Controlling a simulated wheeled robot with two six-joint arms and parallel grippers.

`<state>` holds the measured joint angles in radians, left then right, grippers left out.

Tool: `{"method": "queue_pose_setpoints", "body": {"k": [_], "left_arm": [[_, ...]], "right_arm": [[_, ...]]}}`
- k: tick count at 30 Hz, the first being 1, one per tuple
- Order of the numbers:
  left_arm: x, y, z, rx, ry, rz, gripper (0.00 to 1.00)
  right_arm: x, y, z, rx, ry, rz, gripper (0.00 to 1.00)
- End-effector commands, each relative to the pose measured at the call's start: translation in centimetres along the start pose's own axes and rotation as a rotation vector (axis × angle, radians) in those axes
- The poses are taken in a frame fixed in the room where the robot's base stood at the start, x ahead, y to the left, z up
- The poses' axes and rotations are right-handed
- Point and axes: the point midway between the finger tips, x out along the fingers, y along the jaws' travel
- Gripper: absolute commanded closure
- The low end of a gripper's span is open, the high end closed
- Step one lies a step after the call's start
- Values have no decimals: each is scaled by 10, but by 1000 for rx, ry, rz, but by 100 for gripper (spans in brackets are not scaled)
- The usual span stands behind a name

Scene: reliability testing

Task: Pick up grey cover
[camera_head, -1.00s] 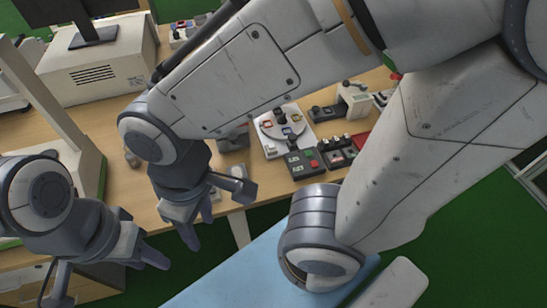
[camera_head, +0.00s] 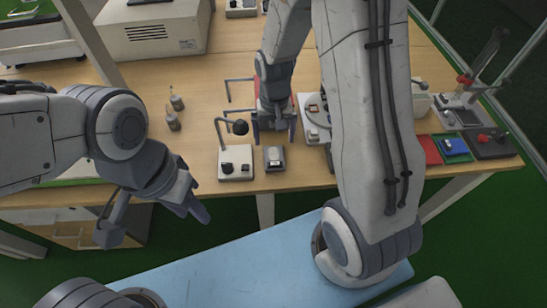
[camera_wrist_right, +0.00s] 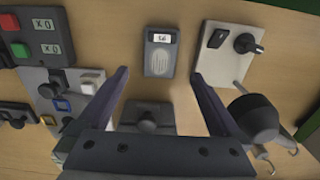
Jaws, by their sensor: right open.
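A square grey piece with a raised knob, which looks like the grey cover (camera_wrist_right: 148,112), lies between the fingers of my right gripper (camera_wrist_right: 160,80) in the right wrist view. Its lower part is hidden by the gripper body. The gripper is open, and I see no finger touching the piece. In the head view my right gripper (camera_head: 274,130) is low over the middle of the table and hides the cover. My left gripper (camera_head: 155,215) is open and empty in front of the table's front edge, to the left.
A small grey device with a display (camera_wrist_right: 160,52) lies just beyond the fingertips. A white switch panel (camera_head: 235,162) with a dark lamp-like head stands left of it in the head view. Red, blue and dark panels (camera_head: 455,148) are at right. Bare wood (camera_head: 190,90) lies left.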

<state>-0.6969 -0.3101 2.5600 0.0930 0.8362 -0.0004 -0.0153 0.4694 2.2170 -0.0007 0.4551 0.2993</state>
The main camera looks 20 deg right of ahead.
Motion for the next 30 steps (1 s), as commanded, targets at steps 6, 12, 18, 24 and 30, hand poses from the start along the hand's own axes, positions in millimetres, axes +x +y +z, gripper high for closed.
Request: {"method": "queue_pose_setpoints", "body": {"k": [6, 12, 18, 24, 30], "left_arm": [[2, 0, 0, 0, 0, 0, 60], [0, 0, 0, 0, 0, 0, 60], [0, 0, 0, 0, 0, 0, 60], [0, 0, 0, 0, 0, 0, 60], [0, 0, 0, 0, 0, 0, 60]], "right_arm": [[26, -1, 1, -3, -3, 1, 0], [47, 0, 3, -3, -6, 2, 0], [74, 0, 2, -3, -2, 0, 0], [79, 0, 2, -3, 0, 0, 0], [78, 0, 2, -3, 0, 0, 38]]}}
